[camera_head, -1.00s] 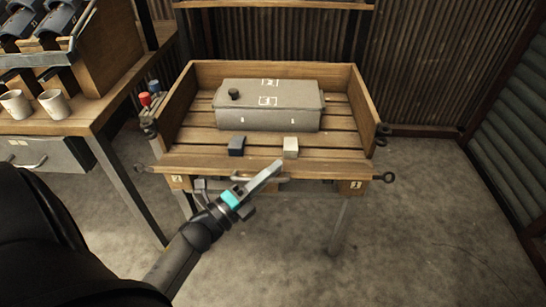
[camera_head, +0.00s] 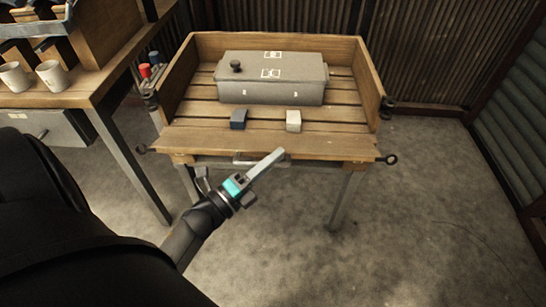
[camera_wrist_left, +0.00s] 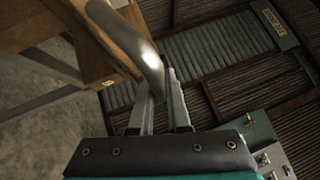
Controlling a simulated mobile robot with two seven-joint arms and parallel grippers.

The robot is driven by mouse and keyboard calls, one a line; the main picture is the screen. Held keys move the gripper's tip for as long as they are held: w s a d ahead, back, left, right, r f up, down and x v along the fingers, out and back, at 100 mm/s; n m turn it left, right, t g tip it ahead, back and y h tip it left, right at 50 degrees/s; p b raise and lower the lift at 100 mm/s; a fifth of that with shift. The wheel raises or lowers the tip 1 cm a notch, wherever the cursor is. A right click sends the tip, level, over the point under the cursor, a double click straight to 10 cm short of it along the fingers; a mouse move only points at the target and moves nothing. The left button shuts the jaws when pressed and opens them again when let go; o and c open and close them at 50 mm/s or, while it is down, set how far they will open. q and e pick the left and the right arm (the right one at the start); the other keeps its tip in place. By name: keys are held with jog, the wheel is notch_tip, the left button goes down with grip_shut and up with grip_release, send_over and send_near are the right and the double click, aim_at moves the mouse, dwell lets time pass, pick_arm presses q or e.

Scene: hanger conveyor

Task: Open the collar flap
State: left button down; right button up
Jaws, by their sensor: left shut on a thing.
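The collar flap (camera_head: 265,144) is the wooden front board of the pallet collar (camera_head: 370,75). It leans outward from the pallet, its inner face showing. A metal handle (camera_head: 258,160) sits at its front edge. My left gripper (camera_head: 268,165) is in front of the flap, shut on the handle. In the left wrist view the pale metal handle (camera_wrist_left: 143,50) runs into the fingers of the left gripper (camera_wrist_left: 160,105), with the flap's wood (camera_wrist_left: 110,38) beside it. Part of the handle is hidden by the fingers. My right gripper is not in view.
Inside the collar lie a grey case (camera_head: 270,80), a dark block (camera_head: 238,118) and a white block (camera_head: 293,120). A workbench with white cups (camera_head: 50,74) stands at the left. Metal eyes (camera_head: 391,159) stick out at the flap's ends. The floor at the right is clear.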

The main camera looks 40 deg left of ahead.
pick_arm(q)
jog(key=c, duration=1)
grip_release()
jog(key=shift+s+d+r, duration=0.25)
jog(key=shift+d+r, duration=0.05)
jog(key=shift+d, duration=0.1)
jog(key=shift+o, duration=0.6)
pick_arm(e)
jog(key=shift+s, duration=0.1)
pick_arm(q)
jog(key=shift+w+a, duration=0.1)
jog(key=shift+w, duration=0.05)
jog(key=shift+f, duration=0.1)
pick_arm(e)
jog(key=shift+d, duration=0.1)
pick_arm(q)
jog(key=p+v, duration=0.2)
jog(key=v, duration=1.3)
jog(key=shift+s+a, duration=0.2)
jog(key=shift+s, duration=0.05)
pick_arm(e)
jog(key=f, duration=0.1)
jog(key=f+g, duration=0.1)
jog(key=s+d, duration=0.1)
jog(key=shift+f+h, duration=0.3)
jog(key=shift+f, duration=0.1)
pick_arm(q)
jog(key=shift+f, duration=0.1)
jog(key=shift+c, duration=0.3)
